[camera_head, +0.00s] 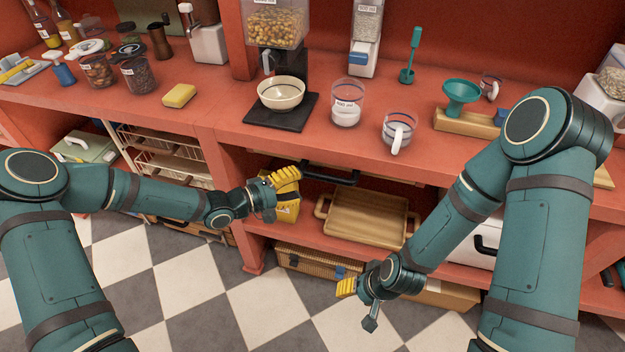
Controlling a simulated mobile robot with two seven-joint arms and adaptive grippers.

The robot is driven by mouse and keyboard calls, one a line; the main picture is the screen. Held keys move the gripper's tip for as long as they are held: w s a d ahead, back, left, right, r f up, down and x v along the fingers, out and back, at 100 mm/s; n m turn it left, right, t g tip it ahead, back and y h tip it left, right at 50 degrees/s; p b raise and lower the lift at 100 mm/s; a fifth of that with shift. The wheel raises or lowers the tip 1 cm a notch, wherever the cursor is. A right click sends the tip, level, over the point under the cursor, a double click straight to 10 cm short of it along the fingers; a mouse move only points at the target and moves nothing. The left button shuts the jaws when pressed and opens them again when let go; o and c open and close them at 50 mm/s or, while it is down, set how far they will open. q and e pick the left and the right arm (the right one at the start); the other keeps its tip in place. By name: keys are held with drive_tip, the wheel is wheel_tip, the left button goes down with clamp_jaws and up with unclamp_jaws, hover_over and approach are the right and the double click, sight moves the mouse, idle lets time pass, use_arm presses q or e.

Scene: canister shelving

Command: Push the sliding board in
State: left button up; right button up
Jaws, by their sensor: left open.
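A black handle (336,175) shows under the counter's front edge, just right of my left gripper. I cannot tell whether it belongs to the sliding board. My right gripper (359,304) hangs low, in front of the lower shelf and apart from the counter. Its opening is unclear.
The checkered floor in front is clear.

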use_arm(q)
drive_tip(key=shift+v, duration=1.4)
drive_tip(key=s+a+f+m+g+y, duration=0.2)
drive_tip(key=s+f+m+g+y, duration=0.3)
drive_tip(key=s+f+y, duration=0.5)
drive_tip(key=s+f+g, duration=0.1)
drive_tip(key=s+f, duration=0.4)
drive_tip(key=s, duration=0.4)
drive_tip(key=shift+s+f+m+y, duration=0.3)
drive_tip(key=shift+f+m, duration=0.05)
drive_tip(key=shift+m, duration=0.05)
drive_tip(key=shift+a, duration=0.1)
